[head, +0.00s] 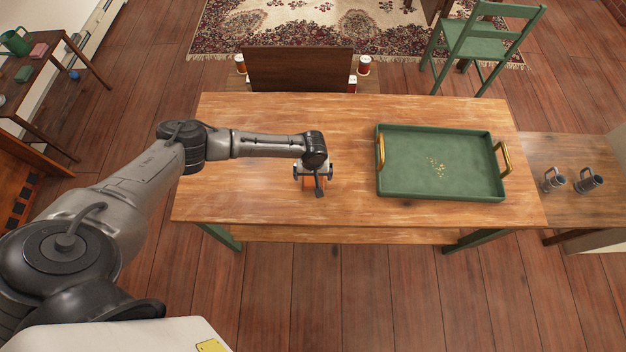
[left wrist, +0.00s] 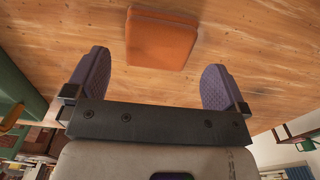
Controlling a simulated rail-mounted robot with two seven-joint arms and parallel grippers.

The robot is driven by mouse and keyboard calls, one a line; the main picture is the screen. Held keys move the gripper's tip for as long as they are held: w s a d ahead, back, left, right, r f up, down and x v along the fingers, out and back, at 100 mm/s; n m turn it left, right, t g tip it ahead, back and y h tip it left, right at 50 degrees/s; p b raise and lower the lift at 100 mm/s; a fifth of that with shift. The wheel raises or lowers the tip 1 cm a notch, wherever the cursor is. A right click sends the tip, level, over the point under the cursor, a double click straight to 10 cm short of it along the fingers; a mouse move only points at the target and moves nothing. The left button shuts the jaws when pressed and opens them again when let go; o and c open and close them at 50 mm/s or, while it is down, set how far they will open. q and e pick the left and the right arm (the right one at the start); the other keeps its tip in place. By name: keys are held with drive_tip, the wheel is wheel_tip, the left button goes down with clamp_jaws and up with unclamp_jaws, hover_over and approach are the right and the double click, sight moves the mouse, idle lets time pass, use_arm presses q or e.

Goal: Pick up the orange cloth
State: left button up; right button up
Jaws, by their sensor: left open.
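The orange cloth (left wrist: 160,42) lies folded on the wooden table, seen in the left wrist view ahead of the fingers and between their lines. In the head view only a bit of the orange cloth (head: 309,184) shows beneath my left gripper, which hides most of it. My left gripper (head: 316,184) is above the cloth. In the left wrist view its two purple-grey fingers (left wrist: 154,80) are wide apart with nothing between them. The cloth and fingers look apart. My right gripper is in neither view.
A green tray (head: 405,190) with gold handles stands on the table (head: 260,205) to the right. Two dark mugs (head: 572,181) stand on a lower side table. A green chair (head: 478,42) is behind. The table's left part and front edge are clear.

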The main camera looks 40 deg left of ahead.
sight(313, 179)
use_arm(q)
drive_tip(key=shift+f, duration=2.1)
drive_tip(key=shift+c, duration=0.2)
drive_tip(key=c, duration=0.8)
